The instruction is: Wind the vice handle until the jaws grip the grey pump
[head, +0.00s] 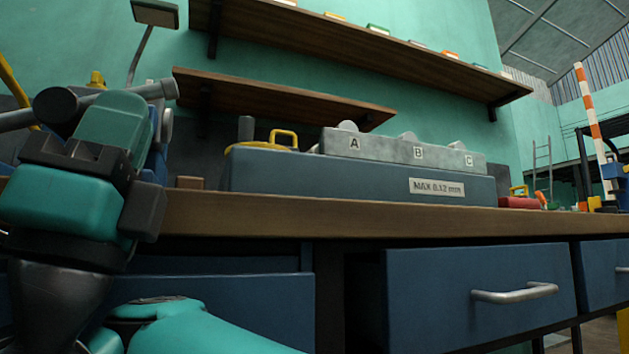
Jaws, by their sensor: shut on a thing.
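My gripper (112,112) is at the left of the head view, pointing up, in front of a blue vice (155,160) that it largely covers. It is shut on the vice handle (148,91), a grey bar that slants slightly up to the right and ends in a knob. A dark round part (55,112) shows just left of the fingers. The vice jaws and the grey pump cannot be made out behind my gripper and arm.
The wooden bench top (350,212) runs across the view. On it stands a blue block marked MAX 0.12 mm (300,178), with grey pieces A, B and C (400,150). A blue drawer (430,295) is below. Wooden shelves (290,100) hang above.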

